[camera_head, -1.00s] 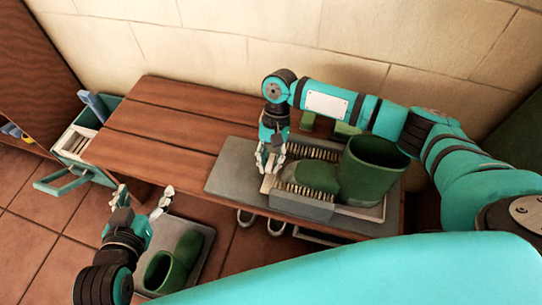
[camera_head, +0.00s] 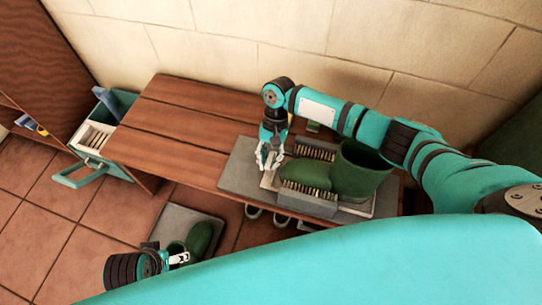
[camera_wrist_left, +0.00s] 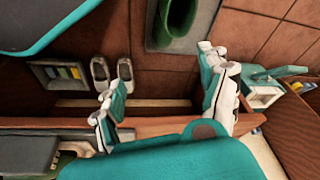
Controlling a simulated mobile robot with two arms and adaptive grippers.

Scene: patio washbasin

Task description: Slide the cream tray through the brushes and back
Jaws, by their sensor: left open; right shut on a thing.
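The cream tray (camera_head: 356,211) lies on a grey base plate (camera_head: 236,172) on the wooden bench and carries a green boot (camera_head: 350,178), toe to the left. The tray and boot lie between two bristle brushes, the far one (camera_head: 314,149) and the near one (camera_head: 309,197). My right gripper (camera_head: 269,162) is shut on the tray's left end, just left of the brushes; the grip is partly hidden by its fingers. My left gripper (camera_head: 178,258) is open and empty, low in front of the bench; its spread fingers show in the left wrist view (camera_wrist_left: 165,98).
A second green boot (camera_head: 198,241) stands on a grey floor tray (camera_head: 185,222), below my left gripper. A teal crate (camera_head: 76,174) stands at the bench's left end. Shoes (camera_head: 283,220) sit under the bench. The bench's left part (camera_head: 175,120) is clear.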

